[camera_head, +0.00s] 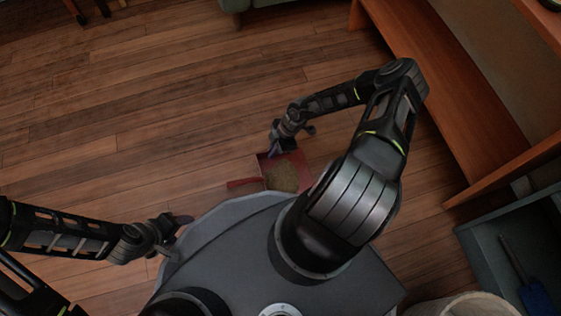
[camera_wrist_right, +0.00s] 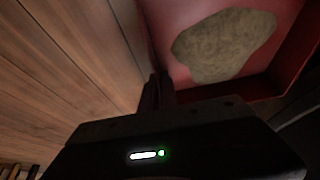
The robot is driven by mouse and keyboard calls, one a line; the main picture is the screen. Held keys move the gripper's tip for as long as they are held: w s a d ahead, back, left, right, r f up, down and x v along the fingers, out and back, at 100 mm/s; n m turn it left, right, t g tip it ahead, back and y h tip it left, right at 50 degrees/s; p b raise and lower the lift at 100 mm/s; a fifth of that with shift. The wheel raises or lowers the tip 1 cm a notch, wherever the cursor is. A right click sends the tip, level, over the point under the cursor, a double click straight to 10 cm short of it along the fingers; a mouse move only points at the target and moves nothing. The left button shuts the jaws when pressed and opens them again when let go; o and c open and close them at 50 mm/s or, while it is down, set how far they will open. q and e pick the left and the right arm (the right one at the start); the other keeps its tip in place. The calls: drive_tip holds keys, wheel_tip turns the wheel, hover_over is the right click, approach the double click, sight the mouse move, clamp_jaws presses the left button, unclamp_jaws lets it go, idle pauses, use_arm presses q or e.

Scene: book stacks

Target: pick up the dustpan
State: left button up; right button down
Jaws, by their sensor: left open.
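The red dustpan (camera_head: 267,161) is in the head view just in front of my base, with its handle (camera_head: 242,183) pointing left. A brownish-green pile (camera_head: 282,177) lies in it; the pile also shows in the right wrist view (camera_wrist_right: 224,45). My right gripper (camera_head: 274,152) is at the dustpan's far edge. In the right wrist view its fingers (camera_wrist_right: 157,90) are close together at the red wall of the dustpan (camera_wrist_right: 165,30) and look shut on it. I cannot tell whether the dustpan touches the floor. My left gripper (camera_head: 184,229) is open and empty, left of my base, apart from the dustpan.
A wooden shelf or bench (camera_head: 450,100) runs along the right. A grey-blue bin (camera_head: 485,240) with a blue tool (camera_head: 535,297) stands at lower right, beside a pale round basket (camera_head: 465,306).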

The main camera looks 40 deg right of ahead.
drive_tip(key=shift+r, duration=0.15)
drive_tip(key=shift+r, duration=0.25)
use_arm(q)
wheel_tip(320, 180, up, 14)
drive_tip(key=s+p, duration=0.2)
drive_tip(key=p, duration=1.1)
drive_tip(key=shift+s+d+f+g+p, duration=0.15)
drive_tip(key=shift+s+d+g+p, duration=0.2)
drive_tip(key=shift+d+g, duration=0.1)
use_arm(e)
wheel_tip(320, 180, up, 28)
drive_tip(key=shift+f, duration=0.15)
